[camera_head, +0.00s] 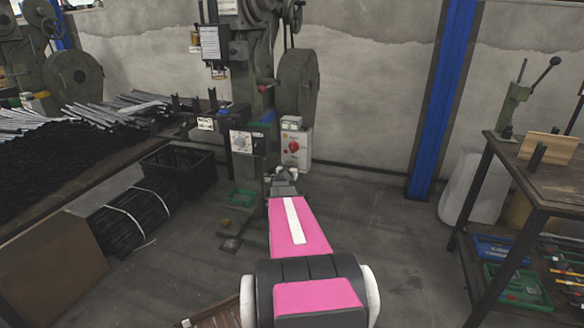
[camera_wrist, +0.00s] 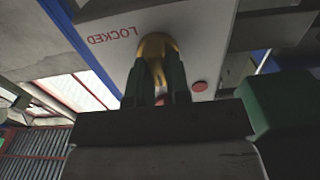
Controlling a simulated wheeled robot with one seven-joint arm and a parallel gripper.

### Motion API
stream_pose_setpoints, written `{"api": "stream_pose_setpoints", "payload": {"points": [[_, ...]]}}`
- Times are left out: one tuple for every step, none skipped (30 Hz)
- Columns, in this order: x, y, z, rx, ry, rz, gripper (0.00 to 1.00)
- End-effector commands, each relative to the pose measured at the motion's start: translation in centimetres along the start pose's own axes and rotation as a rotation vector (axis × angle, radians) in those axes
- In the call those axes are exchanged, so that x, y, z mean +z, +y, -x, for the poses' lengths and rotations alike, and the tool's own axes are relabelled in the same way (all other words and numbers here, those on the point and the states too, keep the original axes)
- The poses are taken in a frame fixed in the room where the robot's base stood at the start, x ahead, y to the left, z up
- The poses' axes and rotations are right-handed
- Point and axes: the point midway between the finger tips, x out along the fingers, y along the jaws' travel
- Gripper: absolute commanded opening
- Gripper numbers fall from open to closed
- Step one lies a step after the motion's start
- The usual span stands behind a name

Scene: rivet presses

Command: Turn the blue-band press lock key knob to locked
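The blue-band press (camera_head: 262,85) stands at the back, left of the blue pillar. In the wrist view its white lock plate (camera_wrist: 205,30) carries the word LOCKED in red, upside down, and a red dot at the right. The brass lock key knob (camera_wrist: 155,46) stands out from this plate. My gripper (camera_wrist: 157,88) is at the knob, its two dark fingers close on either side of the knob's narrow part, seemingly touching it. In the head view my gripper (camera_head: 286,176) is low in front of the press; its fingertips and the knob cannot be made out there.
A control box with a red knob (camera_head: 293,147) is on the press's right side. A dial panel (camera_head: 241,143) faces forward. A black crate (camera_head: 178,168) and a table of dark rods (camera_head: 75,150) stand left. A workbench (camera_head: 550,180) stands right.

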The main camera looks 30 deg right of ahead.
Motion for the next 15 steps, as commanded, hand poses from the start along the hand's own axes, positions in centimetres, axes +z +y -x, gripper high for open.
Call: {"api": "stream_pose_setpoints", "payload": {"points": [[0.0,0.01,0.01,0.0,0.0,0.0,0.0],[0.0,0.01,0.01,0.0,0.0,0.0,0.0],[0.0,0.01,0.01,0.0,0.0,-0.001,0.0],[-0.01,0.01,0.01,0.0,0.0,-0.002,0.0],[0.0,0.01,0.02,0.0,0.0,-0.004,0.0],[-0.01,0.02,0.02,0.0,0.0,-0.009,0.0],[-0.01,0.03,0.02,0.0,0.0,-0.014,0.0],[-0.01,0.04,0.02,0.001,0.0,-0.02,0.0],[0.0,0.05,0.02,0.001,0.0,-0.029,0.0],[-0.01,0.06,0.02,0.001,0.0,-0.039,0.0],[0.0,0.07,0.02,0.001,0.0,-0.051,0.0],[0.0,0.09,0.02,0.001,0.0,-0.067,0.0],[0.0,0.11,0.02,0.001,0.0,-0.084,0.0],[0.0,0.13,0.02,0.001,0.0,-0.1,0.0],[0.0,0.16,0.01,0.001,0.001,-0.125,0.0]]}}
